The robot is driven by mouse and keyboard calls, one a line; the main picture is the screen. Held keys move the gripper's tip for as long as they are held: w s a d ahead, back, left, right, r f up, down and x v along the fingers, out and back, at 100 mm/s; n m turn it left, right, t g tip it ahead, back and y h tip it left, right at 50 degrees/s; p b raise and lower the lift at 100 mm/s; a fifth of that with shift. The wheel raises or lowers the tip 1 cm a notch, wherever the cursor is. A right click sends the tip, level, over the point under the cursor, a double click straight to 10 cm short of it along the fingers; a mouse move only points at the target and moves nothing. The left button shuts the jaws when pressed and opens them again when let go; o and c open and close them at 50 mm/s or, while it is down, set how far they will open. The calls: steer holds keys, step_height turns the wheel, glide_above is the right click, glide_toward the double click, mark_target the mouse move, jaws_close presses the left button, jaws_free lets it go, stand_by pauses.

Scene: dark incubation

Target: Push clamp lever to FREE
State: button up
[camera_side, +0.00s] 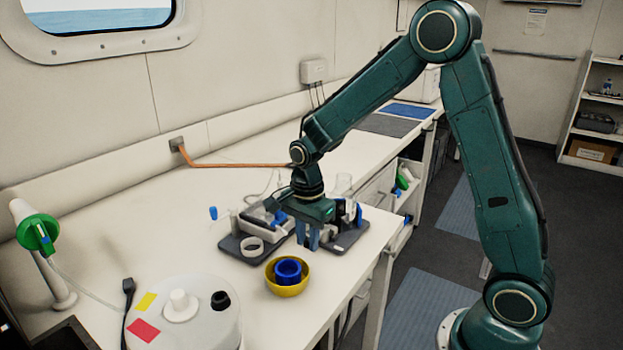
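My gripper (307,241) points down over the bench, at the front of a small apparatus. Its two fingers show side by side with a narrow gap, and I see nothing held between them. The apparatus has a dark base plate on the left (232,245) and another on the right (350,237), with grey-white fixtures. Blue parts show beside my gripper, one on its left (280,217) and one on its right (358,214). I cannot tell which part is the clamp lever, and no FREE marking is readable. My gripper hides the middle of the apparatus.
A yellow bowl (287,290) holding a blue cup (288,270) stands in front of my gripper. A white ring (252,247) lies on the left plate. A round white lidded vessel (185,325) and a green-headed stand (38,235) are at front left. The bench edge is close on the right.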

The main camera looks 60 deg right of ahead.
steer(key=shift+w+m, duration=0.55)
steer(key=shift+m, duration=0.45)
steer(key=shift+w+d, duration=0.1)
steer(key=shift+w+d+m, duration=0.15)
steer(key=shift+w+m, duration=0.25)
steer(key=shift+m, duration=0.6)
steer(key=shift+w, duration=0.15)
steer(key=shift+d+m, duration=0.1)
steer(key=shift+m, duration=0.2)
steer(key=shift+w+d+m, duration=0.3)
steer(key=shift+w+m, duration=0.25)
steer(key=shift+m, duration=0.55)
steer(key=shift+o, duration=0.4)
steer(key=shift+o, duration=1)
